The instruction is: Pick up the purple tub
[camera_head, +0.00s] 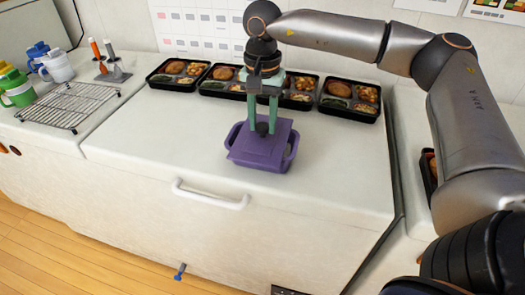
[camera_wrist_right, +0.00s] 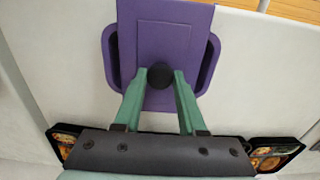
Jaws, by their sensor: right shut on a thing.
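The purple tub (camera_head: 243,161) stands on the white counter, with a handle loop at each side. A flat purple lid or plate with a black knob (camera_head: 262,129) covers its top and sits a little askew. My right gripper (camera_head: 262,132) comes straight down from above, its green fingers on either side of the knob. In the right wrist view, the fingers (camera_wrist_right: 160,80) close in on the black knob, and the tub's side handle (camera_wrist_right: 208,65) shows beyond the lid. I cannot tell whether the tub is clear of the counter. My left gripper is not in view.
Several black bento trays with food line the back of the counter, such as one at the right (camera_head: 350,114). A wire rack (camera_head: 68,108), a green mug (camera_head: 17,92) and a white mug (camera_head: 57,68) stand at the left. The counter (camera_head: 150,135) left of the tub is clear.

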